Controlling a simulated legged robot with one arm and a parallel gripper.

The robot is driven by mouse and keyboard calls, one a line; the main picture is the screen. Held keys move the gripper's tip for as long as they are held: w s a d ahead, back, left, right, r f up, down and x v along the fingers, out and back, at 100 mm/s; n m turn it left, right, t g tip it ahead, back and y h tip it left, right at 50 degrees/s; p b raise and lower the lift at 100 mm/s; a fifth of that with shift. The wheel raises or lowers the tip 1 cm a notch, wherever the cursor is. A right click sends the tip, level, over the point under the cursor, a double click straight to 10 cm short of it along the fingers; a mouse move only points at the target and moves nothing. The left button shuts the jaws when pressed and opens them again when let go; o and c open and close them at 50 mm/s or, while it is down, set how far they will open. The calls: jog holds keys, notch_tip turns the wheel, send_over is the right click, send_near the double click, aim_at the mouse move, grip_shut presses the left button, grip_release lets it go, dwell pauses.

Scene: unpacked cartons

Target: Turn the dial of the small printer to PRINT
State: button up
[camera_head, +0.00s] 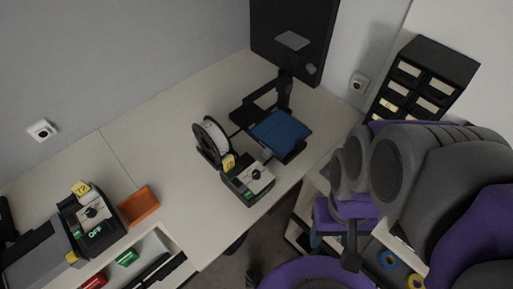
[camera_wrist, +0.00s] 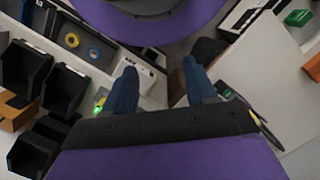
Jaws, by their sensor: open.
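A 3D printer with a blue bed (camera_head: 281,129) stands on the white desk in the head view. In front of it is a dark box (camera_head: 240,187) with a pale panel, a black dial (camera_head: 256,174) and a small green display too small to read. A second dial unit (camera_head: 72,219) at the left has a black dial and green letters reading OFF. I cannot tell which way either dial points. My gripper (camera_wrist: 160,85) shows two blue fingers spread apart with nothing between them in the wrist view. My arm fills the right of the head view, apart from both dials.
A filament spool (camera_head: 212,140) stands left of the dark box. Black bins (camera_wrist: 64,88) and tape rolls are at the left of the wrist view. A drawer cabinet (camera_head: 425,75) stands at the back right. The desk's middle is clear.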

jog(key=w+a+n+b, duration=0.1)
jog(key=w+a+n, duration=0.1)
jog(key=w+n, duration=0.6)
jog(key=n+t+b, duration=0.2)
jog(key=n+b, duration=0.1)
jog(key=n, duration=1.9)
send_over(256, 173)
notch_tip(256, 173, down, 2)
jog(key=f, duration=0.1)
notch_tip(256, 173, down, 16)
jog(key=b, duration=0.3)
jog(key=shift+f+b, duration=0.25)
jog(key=shift+b, duration=0.05)
grip_shut()
